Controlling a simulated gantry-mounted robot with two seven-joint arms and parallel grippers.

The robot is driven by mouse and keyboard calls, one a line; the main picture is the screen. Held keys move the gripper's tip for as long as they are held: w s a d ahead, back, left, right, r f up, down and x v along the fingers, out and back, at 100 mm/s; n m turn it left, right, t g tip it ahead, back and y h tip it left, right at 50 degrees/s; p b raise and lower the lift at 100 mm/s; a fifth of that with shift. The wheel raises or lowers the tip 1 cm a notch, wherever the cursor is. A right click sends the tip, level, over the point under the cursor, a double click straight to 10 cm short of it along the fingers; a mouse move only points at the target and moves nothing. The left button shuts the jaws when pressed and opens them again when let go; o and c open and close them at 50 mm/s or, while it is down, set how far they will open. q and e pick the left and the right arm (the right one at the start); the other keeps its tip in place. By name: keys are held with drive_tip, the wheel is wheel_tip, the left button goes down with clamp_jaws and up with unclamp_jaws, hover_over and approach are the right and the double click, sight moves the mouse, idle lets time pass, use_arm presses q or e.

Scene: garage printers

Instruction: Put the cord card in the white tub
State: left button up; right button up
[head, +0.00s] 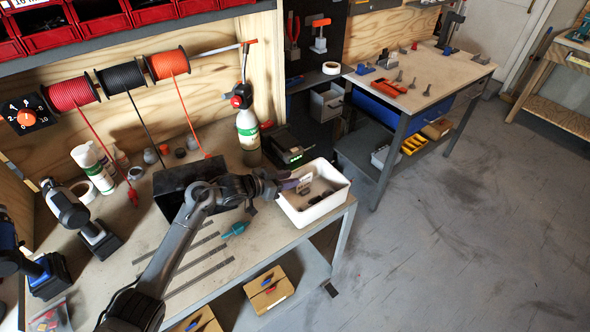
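The white tub (332,204) stands at the right front corner of the near workbench. My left gripper (291,182) reaches in from the left, and its tip is over the tub's left rim. A small pale flat piece (303,187), possibly the cord card, shows just beyond the fingertips, inside the tub's outline. I cannot tell whether the fingers touch it or whether it rests in the tub. Small dark items (322,196) lie on the tub's floor. The fingers are too small and dark to show if they are open or shut. My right gripper is not in view.
A black box (175,188) stands left of the tub, under my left arm. A teal-tipped tool (236,229) and dark strips (200,272) lie in front. Cord spools (122,77) hang above. The floor to the right is clear.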

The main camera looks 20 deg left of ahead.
use_arm(q)
drive_tip(key=shift+p+v, duration=3.25)
drive_tip(key=shift+v, duration=0.35)
drive_tip(key=s+d+f+y, duration=0.1)
drive_tip(key=s+f, duration=0.1)
drive_tip(key=s, duration=0.2)
drive_tip(key=s+d+f+g+y, duration=0.1)
drive_tip(key=s+d+f+y, duration=0.1)
drive_tip(key=s, duration=0.1)
drive_tip(key=s+d+f+n+y, duration=0.1)
drive_tip(key=s+f, duration=0.1)
drive_tip(key=s, duration=0.2)
drive_tip(key=shift+s+d+f+g+y, duration=0.3)
drive_tip(key=shift+d+f, duration=0.05)
drive_tip(key=shift+d, duration=0.05)
drive_tip(key=s+r+n+g+y, duration=0.1)
drive_tip(key=s+g, duration=0.2)
drive_tip(key=s, duration=1)
drive_tip(key=s+d+r+n+g+y, duration=0.1)
drive_tip(key=s+n+g, duration=0.1)
drive_tip(key=s, duration=1.1)
drive_tip(key=shift+d+r+n+g+y, duration=0.3)
drive_tip(key=shift+r+g, duration=0.1)
drive_tip(key=shift+g, duration=0.2)
drive_tip(key=shift+r, duration=0.15)
